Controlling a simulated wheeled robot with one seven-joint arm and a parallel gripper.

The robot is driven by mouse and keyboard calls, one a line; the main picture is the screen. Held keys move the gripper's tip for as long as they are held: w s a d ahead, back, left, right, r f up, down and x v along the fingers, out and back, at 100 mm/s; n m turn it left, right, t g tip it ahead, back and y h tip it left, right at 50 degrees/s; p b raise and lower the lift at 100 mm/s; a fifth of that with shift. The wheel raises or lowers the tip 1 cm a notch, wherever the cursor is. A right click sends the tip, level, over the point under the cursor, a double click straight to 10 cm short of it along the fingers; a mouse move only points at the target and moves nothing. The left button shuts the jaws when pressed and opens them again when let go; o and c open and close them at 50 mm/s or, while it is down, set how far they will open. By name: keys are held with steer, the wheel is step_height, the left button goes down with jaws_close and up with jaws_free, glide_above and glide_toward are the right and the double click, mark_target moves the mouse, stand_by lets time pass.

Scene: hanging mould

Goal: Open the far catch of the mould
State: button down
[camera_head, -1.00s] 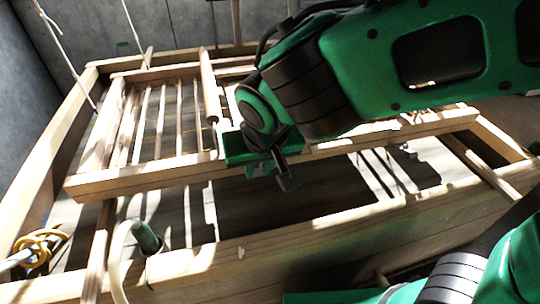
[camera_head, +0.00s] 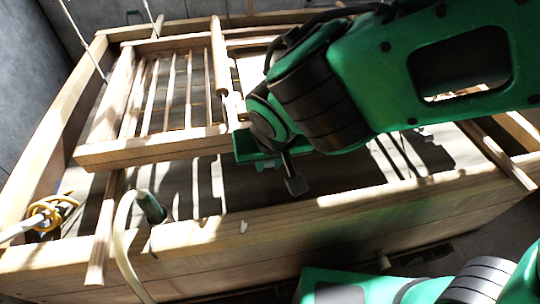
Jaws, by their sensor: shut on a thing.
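The mould (camera_head: 150,152) is a pale wooden frame with thin slats, lying in the middle of the head view. A wooden rod (camera_head: 217,55) crosses it from back to front, with a small end piece near the front rail. My gripper (camera_head: 272,168) is at the mould's front rail, right of the rod's end. It is shut on a part of the mould there, mostly hidden by the jaws and my green arm. I cannot tell whether that part is a catch. The mould's right part is largely hidden behind my arm. The far catch cannot be made out.
A large wooden surround (camera_head: 300,225) encloses the mould. Cords (camera_head: 85,40) run up at the left. A pale hose with a green end (camera_head: 150,208) bends over the front beam. A yellow coil (camera_head: 48,213) lies at the left. A loose-looking wooden bar (camera_head: 495,155) slants at the right.

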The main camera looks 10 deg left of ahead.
steer(key=shift+s+f, duration=0.1)
steer(key=shift+s, duration=0.05)
steer(key=c, duration=1.6)
jaws_free()
steer(key=shift+a, duration=0.1)
steer(key=v, duration=1.1)
steer(key=shift+w, duration=0.2)
